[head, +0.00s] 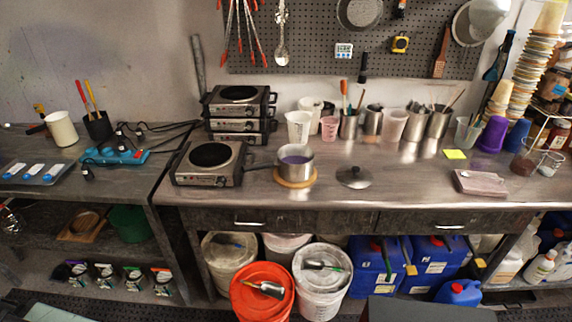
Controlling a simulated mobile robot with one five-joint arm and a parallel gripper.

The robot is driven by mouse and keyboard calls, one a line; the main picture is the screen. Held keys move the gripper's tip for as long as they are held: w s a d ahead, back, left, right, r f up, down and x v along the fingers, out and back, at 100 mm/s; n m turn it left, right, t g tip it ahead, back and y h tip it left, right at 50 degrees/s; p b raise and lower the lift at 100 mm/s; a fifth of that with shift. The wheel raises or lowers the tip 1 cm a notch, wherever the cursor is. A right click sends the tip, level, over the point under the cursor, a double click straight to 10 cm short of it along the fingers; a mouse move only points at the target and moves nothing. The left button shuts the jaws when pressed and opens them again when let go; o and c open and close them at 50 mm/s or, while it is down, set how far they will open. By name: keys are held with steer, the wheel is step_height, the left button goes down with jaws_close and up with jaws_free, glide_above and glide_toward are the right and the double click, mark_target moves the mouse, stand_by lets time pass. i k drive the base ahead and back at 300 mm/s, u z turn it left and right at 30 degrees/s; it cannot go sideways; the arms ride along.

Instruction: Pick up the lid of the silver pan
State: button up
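The lid (354,177) is a round, dark metallic disc with a small knob on top. It lies on the steel-topped counter, to the right of the pan and apart from it. The silver pan (295,166) stands uncovered on a round wooden board (294,181) and has purple contents. Its dark handle points left toward the hot plate. My gripper is not in view.
A single hot plate (212,163) stands left of the pan, with stacked hot plates (240,110) behind it. Cups and metal tool pots (374,120) line the back. A grey-pink block (480,184) lies at right. The counter (405,190) around the lid is clear. Buckets (263,291) stand below.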

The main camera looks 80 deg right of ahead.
mark_target(354, 176)
steer(key=z, duration=3.3)
